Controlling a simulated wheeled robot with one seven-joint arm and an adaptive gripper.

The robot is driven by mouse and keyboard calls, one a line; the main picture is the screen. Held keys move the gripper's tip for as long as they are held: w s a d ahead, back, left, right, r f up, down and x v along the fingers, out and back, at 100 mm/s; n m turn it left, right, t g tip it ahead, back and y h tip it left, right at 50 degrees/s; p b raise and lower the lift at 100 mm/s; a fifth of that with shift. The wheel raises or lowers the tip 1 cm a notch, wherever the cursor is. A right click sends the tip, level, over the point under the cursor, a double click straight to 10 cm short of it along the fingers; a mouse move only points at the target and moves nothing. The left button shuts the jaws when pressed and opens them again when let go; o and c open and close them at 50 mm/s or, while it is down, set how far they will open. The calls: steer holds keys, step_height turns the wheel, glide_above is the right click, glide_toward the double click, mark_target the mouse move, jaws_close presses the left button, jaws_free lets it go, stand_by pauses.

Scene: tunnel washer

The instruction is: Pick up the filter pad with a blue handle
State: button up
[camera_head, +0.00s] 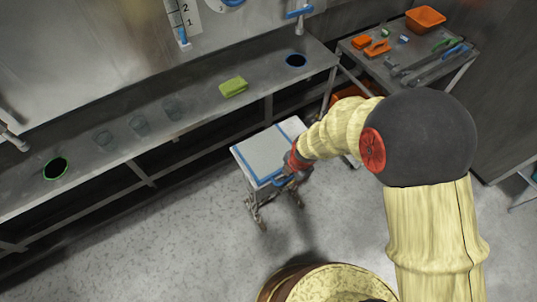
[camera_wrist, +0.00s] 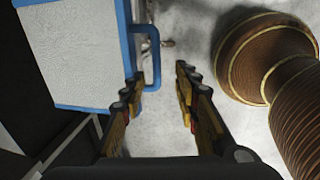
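The filter pad (camera_head: 266,152) is a flat white panel with a blue frame, lying on a small wheeled stand (camera_head: 262,222). It also shows at the upper left of the wrist view (camera_wrist: 72,50). Its blue handle (camera_wrist: 156,45) sticks out from the pad's right edge there, and shows near my gripper in the head view (camera_head: 283,181). My gripper (camera_wrist: 160,76) is open and empty. In the wrist view the handle's lower part appears between the two fingertips; I cannot tell how far below them it is. In the head view my gripper (camera_head: 288,175) is at the pad's front right edge and partly hides it.
A long steel counter (camera_head: 205,110) behind the stand holds a green sponge (camera_head: 233,87) and has round openings. A side table (camera_head: 418,52) at upper right carries tools and an orange bin (camera_head: 425,18). The floor (camera_head: 190,225) in front of the stand is clear.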

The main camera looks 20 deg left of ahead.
mark_target(287, 179)
steer(key=f, duration=0.1)
steer(key=f+b, duration=0.1)
steer(key=f, duration=0.1)
steer(key=w+a+f, duration=0.1)
steer(key=f, duration=0.1)
steer(key=shift+w, duration=0.1)
steer(key=shift+r, duration=0.1)
steer(key=c, duration=0.7)
jaws_close()
